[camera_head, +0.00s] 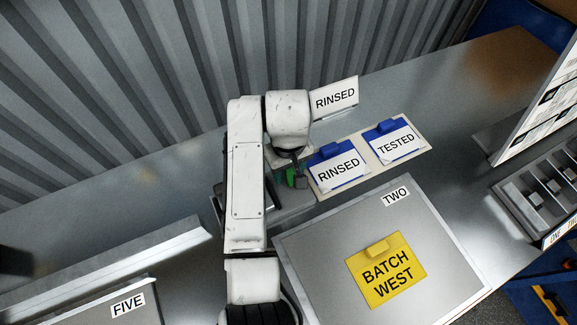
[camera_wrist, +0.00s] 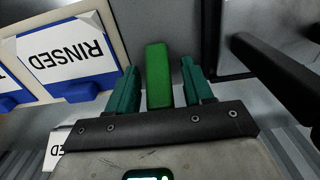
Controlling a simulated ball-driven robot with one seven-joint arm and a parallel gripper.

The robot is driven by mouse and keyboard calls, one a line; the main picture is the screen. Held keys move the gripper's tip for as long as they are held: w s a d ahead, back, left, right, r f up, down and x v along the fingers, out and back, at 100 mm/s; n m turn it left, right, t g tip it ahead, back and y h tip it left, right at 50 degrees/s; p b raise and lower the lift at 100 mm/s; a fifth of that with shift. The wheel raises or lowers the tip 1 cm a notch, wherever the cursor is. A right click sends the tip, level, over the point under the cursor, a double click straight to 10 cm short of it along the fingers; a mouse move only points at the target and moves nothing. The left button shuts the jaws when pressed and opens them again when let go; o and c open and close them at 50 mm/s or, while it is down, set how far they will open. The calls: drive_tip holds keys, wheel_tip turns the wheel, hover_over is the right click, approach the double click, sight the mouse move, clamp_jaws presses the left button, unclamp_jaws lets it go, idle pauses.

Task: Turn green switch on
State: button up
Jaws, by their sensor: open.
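The green switch (camera_wrist: 158,75) is a bright green upright block in the wrist view. It stands between the two teal fingers of my gripper (camera_wrist: 159,68), with a gap showing on each side. My gripper is open and its fingers straddle the switch. In the head view a small green patch (camera_head: 291,178) shows beneath my wrist, left of the blue-and-white RINSED holder. My arm hides most of that spot, and I cannot read the switch's on or off position.
The RINSED holder (camera_head: 338,170) and TESTED holder (camera_head: 394,142) sit on a beige board (camera_head: 424,148). A panel labelled TWO (camera_head: 310,235) carries a yellow BATCH WEST card (camera_head: 386,270). A corrugated wall (camera_head: 130,90) stands behind. Dark bars (camera_wrist: 285,65) show right in the wrist view.

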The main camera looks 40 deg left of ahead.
drive_tip(key=shift+c, duration=0.4)
clamp_jaws()
